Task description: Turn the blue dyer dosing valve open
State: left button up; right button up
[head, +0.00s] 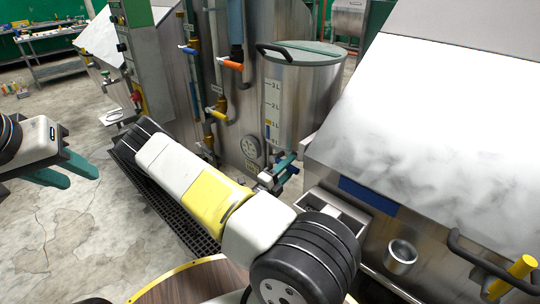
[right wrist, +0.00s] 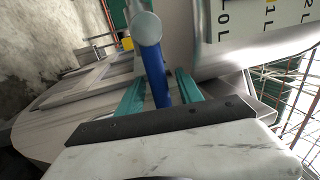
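The blue dosing valve handle (right wrist: 158,85) stands between the two teal fingers of my right gripper (right wrist: 158,95) in the right wrist view. The fingers are apart, with a gap visible beside the handle, so the gripper is open around it. In the head view, my right gripper (head: 279,173) is beneath the steel dosing tank (head: 310,108), and the handle there is mostly hidden by the fingers. My left gripper (head: 68,171) is at the far left, open and empty, away from the machine.
Pipe valves with a blue handle (head: 188,50), an orange handle (head: 232,65) and a yellow handle (head: 216,114) are on the drum side. A sloped steel hood (head: 430,140) stands at right, with a steel cup (head: 400,258) below it. A dark floor grate (head: 170,205) lies under my right arm.

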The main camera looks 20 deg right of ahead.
jog(key=v, duration=0.8)
dwell(0.4)
jog(key=s+a+r+m+g+y, duration=0.2)
jog(key=s+r+m+g+y, duration=0.35)
jog(key=m, duration=0.65)
jog(key=s+a+r+m+g+y, duration=0.1)
jog(key=s+r+m+g+y, duration=0.4)
jog(key=m, duration=0.6)
jog(key=s+a+r+m+t+y, duration=0.3)
jog(key=a+r+m+t+y, duration=0.1)
jog(key=r+m, duration=0.4)
jog(key=s+a+r+m+t+y, duration=0.3)
jog(key=a+r+m+t+y, duration=0.2)
jog(key=a+r+m, duration=0.3)
notch_tip(320, 180, up, 5)
jog(key=shift+a+f+m+y, duration=0.15)
jog(key=shift+a+m+y, duration=0.2)
jog(key=shift+m+y, duration=0.3)
